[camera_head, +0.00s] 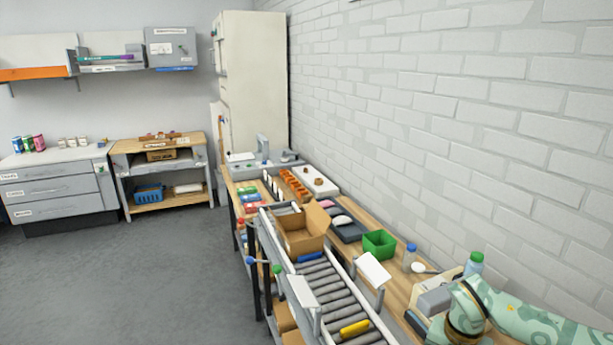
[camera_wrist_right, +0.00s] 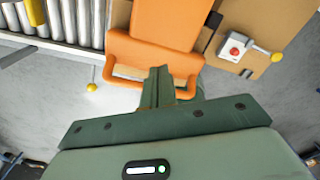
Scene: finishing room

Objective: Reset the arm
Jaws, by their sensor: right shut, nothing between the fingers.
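My right arm (camera_head: 470,312), pale green with a pattern and a dark and gold band, reaches in at the lower right of the head view, beside the bench. Its gripper cannot be made out there. In the right wrist view my right gripper (camera_wrist_right: 158,80) has its dark green fingers together, with nothing between them. It shows in front of an orange object (camera_wrist_right: 150,52); I cannot tell the gap between them. My left arm and gripper are in neither view.
A roller conveyor (camera_head: 318,283) with an open cardboard box (camera_head: 299,240) runs along the bench. A green bin (camera_head: 379,244), a bottle (camera_head: 474,263) and a white plate (camera_head: 373,270) stand near my arm. A red-button box (camera_wrist_right: 236,47) shows in the wrist view. The left floor is clear.

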